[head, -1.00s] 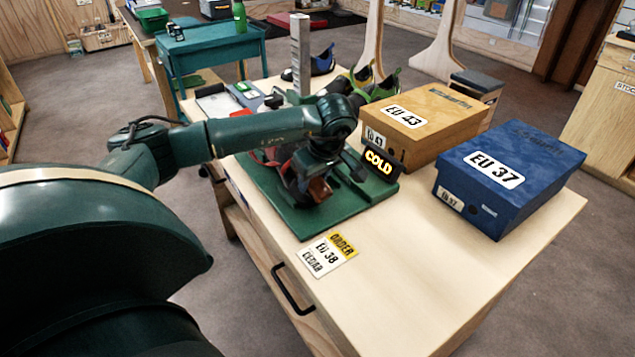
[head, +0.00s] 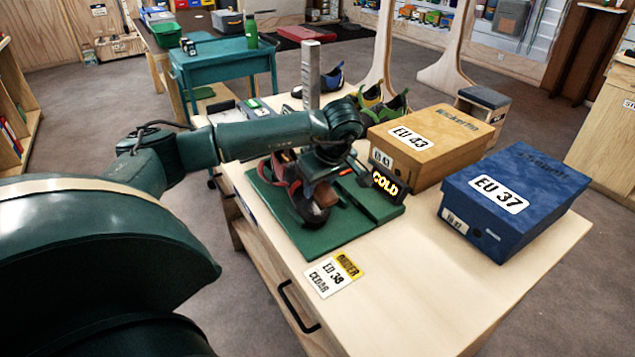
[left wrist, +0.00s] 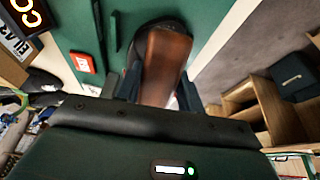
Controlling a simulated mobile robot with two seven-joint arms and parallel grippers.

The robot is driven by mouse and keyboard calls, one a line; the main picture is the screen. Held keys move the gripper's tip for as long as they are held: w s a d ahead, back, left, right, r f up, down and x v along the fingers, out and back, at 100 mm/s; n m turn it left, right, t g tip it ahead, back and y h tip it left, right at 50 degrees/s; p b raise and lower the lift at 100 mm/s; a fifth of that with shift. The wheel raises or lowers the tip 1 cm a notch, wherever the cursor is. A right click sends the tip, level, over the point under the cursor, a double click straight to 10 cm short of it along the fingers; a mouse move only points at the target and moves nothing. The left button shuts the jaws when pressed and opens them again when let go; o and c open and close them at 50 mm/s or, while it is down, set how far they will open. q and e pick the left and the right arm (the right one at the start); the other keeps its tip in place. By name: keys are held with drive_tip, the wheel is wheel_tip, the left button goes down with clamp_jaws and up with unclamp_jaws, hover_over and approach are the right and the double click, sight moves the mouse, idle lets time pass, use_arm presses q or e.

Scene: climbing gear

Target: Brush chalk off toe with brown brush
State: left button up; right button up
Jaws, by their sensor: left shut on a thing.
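My left gripper (head: 326,176) is shut on the brown brush (left wrist: 166,60). In the head view the brush (head: 325,194) is small and sits over the front of a dark and red climbing shoe (head: 284,174). The rounded dark toe (head: 313,215) shows just below the brush. In the left wrist view the brush lies over the dark toe (left wrist: 150,28) and hides most of it. Whether the bristles touch the toe, and any chalk there, I cannot make out. The shoe is on a green mat (head: 322,245). My right gripper is out of view.
An orange EU 43 box (head: 440,145) and a blue EU 37 box (head: 515,200) are farther right. An order card (head: 333,276) lies in front. The table's (head: 400,300) near part is clear.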

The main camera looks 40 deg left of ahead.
use_arm(q)
drive_tip(key=p+v, duration=0.1)
drive_tip(key=v, duration=0.1)
drive_tip(key=shift+d+r, duration=0.1)
drive_tip(key=shift+r, duration=0.25)
drive_tip(key=shift+d+r+p, duration=0.15)
drive_tip(key=shift+r+p, duration=0.4)
drive_tip(key=shift+p, duration=0.15)
drive_tip(key=shift+p+v, duration=0.7)
drive_tip(key=shift+v, duration=0.25)
drive_tip(key=shift+d, duration=0.1)
